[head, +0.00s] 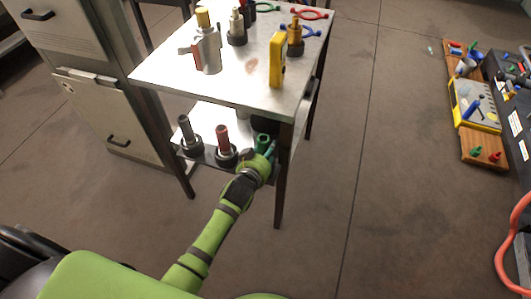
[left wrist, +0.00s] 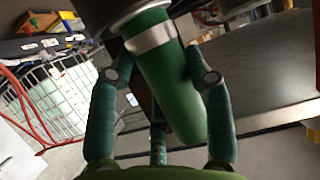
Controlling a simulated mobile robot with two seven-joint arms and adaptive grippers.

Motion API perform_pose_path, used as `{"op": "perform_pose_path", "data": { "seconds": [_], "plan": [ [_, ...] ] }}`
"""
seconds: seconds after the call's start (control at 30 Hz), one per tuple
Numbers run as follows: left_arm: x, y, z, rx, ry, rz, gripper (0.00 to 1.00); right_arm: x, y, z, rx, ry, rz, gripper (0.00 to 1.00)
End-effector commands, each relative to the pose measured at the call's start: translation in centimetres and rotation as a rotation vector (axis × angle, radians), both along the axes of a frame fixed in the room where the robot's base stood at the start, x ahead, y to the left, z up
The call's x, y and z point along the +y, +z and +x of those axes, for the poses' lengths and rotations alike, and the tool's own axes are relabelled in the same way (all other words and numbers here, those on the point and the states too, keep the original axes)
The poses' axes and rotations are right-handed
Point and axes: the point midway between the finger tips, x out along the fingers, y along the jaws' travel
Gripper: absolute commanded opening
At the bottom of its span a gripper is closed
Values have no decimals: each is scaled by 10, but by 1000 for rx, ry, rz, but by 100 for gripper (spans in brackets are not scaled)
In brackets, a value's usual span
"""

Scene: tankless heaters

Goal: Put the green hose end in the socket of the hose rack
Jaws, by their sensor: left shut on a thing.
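The green hose end (head: 263,142) is at the right end of a row on the lower shelf of the metal table. My left gripper (head: 268,151) is at it, partly covering it. In the left wrist view, the green hose end (left wrist: 168,80) is a tapered cylinder with a silver band, between the teal fingers of my left gripper (left wrist: 161,77), which is shut on it. A dark round collar (left wrist: 132,18) is at its banded end; I cannot tell how deep it sits there. The hose rack's grey hose end (head: 187,130) and red hose end (head: 223,139) stand upright in dark sockets. My right gripper is not in view.
A table leg (head: 280,190) stands close to my left gripper. A grey cabinet (head: 110,120) is at left. The floor between table and right-hand bench is clear.

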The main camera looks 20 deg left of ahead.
Motion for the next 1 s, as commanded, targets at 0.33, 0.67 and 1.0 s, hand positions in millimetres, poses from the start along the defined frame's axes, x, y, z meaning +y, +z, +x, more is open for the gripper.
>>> {"op": "perform_pose_path", "data": {
  "seconds": [0.33, 0.67, 1.0],
  "plan": [
    [0, -4, 0, 1, 0, 0, 60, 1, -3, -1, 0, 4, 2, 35],
    [0, 2, -3, 1, 0, 0, 60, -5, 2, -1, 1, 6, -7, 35],
    [3, 26, -63, 3, 0, 0, 60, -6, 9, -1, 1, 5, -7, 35]
  ]
}}
